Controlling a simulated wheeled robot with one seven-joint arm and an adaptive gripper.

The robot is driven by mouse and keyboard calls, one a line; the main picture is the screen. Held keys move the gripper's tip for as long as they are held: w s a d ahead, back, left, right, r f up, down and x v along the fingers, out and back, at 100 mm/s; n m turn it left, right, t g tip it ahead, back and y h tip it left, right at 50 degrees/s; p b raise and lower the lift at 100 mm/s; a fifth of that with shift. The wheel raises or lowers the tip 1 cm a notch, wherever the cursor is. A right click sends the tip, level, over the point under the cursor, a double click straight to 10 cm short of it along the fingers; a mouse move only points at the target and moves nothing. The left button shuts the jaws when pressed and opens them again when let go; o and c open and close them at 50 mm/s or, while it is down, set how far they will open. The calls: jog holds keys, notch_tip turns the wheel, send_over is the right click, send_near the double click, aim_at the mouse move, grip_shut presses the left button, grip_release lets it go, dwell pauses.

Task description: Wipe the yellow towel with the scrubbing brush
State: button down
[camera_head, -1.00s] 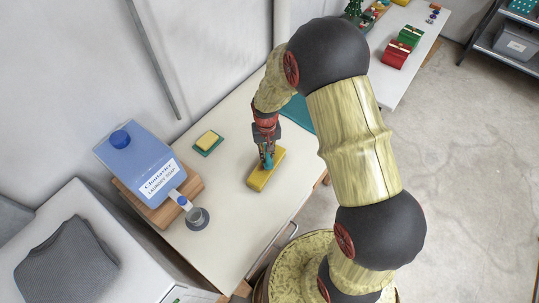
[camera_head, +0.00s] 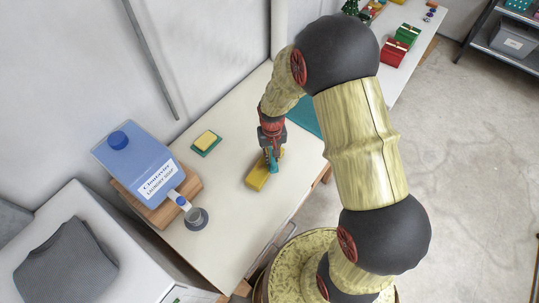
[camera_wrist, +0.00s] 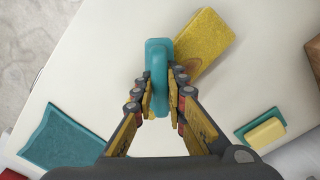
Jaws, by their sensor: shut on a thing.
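The teal scrubbing brush (camera_head: 273,164) is held in my gripper (camera_head: 270,153), over the right side of the yellow towel (camera_head: 256,178). The towel is a folded rectangular slab lying on the white table. In the wrist view, the gripper fingers (camera_wrist: 162,88) close on the brush (camera_wrist: 157,55) from both sides. The towel (camera_wrist: 210,40) extends up and right from the brush there, with a brownish patch beside it. I cannot tell whether the brush touches the towel; its underside is hidden.
A yellow block on a teal dish (camera_head: 206,142) lies left of the towel. A blue detergent jug (camera_head: 135,165) lies on a wooden block, with a grey cup (camera_head: 196,218) under its spout. The front table area is clear.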

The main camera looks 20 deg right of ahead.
jog(key=shift+w+a, duration=0.5)
jog(key=shift+w, duration=0.2)
jog(key=shift+w+a, duration=0.45)
jog(key=shift+w, duration=0.2)
jog(key=shift+s+d, duration=0.5)
jog(key=shift+s, duration=0.2)
jog(key=shift+s+d, duration=0.45)
jog(key=shift+s, duration=0.2)
jog(key=shift+w+a+b, duration=0.3)
jog(key=shift+w+a, duration=0.35)
jog(key=shift+w, duration=0.25)
jog(key=shift+w, duration=0.1)
